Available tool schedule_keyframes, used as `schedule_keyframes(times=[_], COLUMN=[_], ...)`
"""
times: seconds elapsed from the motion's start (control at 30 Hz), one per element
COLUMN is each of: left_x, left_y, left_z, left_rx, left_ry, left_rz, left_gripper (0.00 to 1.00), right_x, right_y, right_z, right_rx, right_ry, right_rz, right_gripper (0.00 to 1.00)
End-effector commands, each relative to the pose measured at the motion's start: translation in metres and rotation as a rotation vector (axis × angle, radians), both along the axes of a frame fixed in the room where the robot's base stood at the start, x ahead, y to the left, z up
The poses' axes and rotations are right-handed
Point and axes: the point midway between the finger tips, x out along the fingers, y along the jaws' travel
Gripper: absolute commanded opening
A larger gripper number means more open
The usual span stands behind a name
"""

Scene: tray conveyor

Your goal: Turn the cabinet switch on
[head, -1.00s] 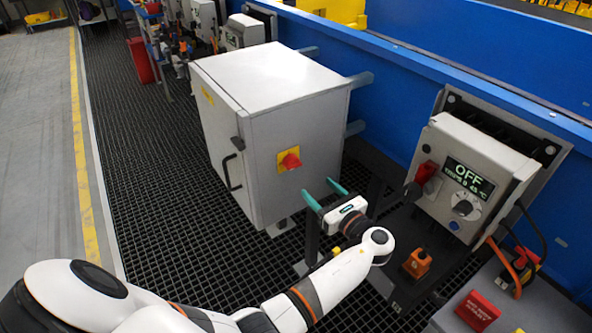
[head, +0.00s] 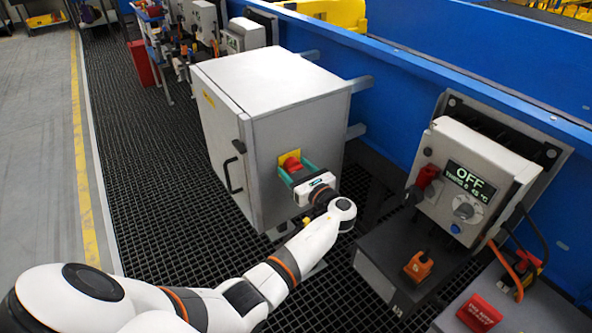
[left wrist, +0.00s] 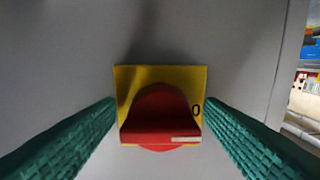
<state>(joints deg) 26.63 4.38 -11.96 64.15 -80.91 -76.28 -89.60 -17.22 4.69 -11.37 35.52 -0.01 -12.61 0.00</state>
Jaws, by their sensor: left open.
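The cabinet (head: 265,120) is a light grey box with a black door handle. Its switch (head: 291,162) is a red rotary knob on a yellow plate on the side facing me. In the left wrist view the red knob (left wrist: 160,118) sits in the middle, with its grip bar level and a "0" on the plate to its right. My left gripper (head: 297,171) is at the switch. Its green fingers are open, one on each side of the knob, with a gap on both sides. My right gripper is out of view.
A control box (head: 470,180) with a display reading "OFF" stands to the right. An orange device (head: 418,266) and a red block (head: 478,313) lie in front of it. A blue rail (head: 400,90) runs behind the cabinet. Dark grating floor lies left of the cabinet.

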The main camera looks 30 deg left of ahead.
Motion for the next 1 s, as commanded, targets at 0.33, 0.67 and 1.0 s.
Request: schedule_keyframes(times=[0.33,0.67,1.0], left_x=[0.000,0.000,-0.001], left_y=[0.000,0.000,0.000], left_z=[0.000,0.003,0.007], left_rx=[0.000,0.020,0.113], left_ry=[0.000,0.048,0.272], left_rz=[0.000,0.000,0.001], left_gripper=[0.18,0.18,0.18], right_x=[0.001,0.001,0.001], right_y=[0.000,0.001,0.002], right_z=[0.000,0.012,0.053], right_rx=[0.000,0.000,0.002], right_ry=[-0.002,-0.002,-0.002], right_rz=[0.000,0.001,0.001], right_gripper=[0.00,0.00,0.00])
